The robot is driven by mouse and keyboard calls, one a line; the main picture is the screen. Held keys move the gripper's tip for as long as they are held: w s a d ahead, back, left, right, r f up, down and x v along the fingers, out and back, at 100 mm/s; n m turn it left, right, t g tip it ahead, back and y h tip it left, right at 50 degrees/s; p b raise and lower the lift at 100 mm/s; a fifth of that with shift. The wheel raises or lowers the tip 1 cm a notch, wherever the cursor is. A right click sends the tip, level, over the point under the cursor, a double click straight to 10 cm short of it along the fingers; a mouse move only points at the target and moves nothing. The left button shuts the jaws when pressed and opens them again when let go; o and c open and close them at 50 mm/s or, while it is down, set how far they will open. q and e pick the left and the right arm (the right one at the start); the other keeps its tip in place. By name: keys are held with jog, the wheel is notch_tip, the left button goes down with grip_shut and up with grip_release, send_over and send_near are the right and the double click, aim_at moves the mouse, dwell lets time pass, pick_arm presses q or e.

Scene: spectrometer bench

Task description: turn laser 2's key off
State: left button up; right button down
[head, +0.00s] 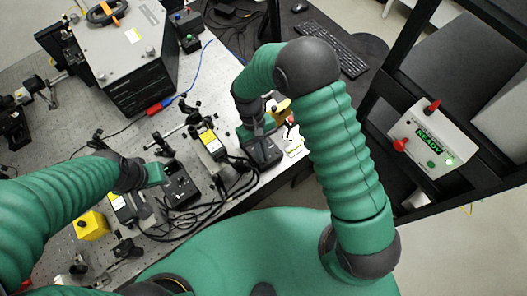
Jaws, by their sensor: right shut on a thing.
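My right arm arches over from the lower right. Its gripper (266,128) points down at a black box (263,154) at the right edge of the bench. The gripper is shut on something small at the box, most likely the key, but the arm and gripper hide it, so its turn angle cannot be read. My left arm comes in from the left, and its gripper (155,175) is near a second black box (181,188). I cannot tell whether its fingers are open or shut.
Laser heads with yellow labels (209,141) and black cables (215,205) crowd the perforated bench (215,75). A large grey instrument (120,45) stands at the back left. A yellow block (91,225) is at lower left. A panel reading READY (434,141) hangs at right.

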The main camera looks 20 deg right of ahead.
jog(key=shift+w+r+n, duration=0.1)
jog(key=shift+w+n, duration=0.2)
jog(key=shift+n, duration=0.3)
jog(key=shift+h, duration=0.3)
jog(key=c, duration=1.6)
grip_release()
jog(key=shift+a, duration=0.1)
jog(key=shift+w+a+r, duration=0.1)
jog(key=shift+r, duration=0.2)
jog(key=b+v, duration=0.2)
jog(key=v, duration=1.4)
jog(key=shift+b, duration=0.35)
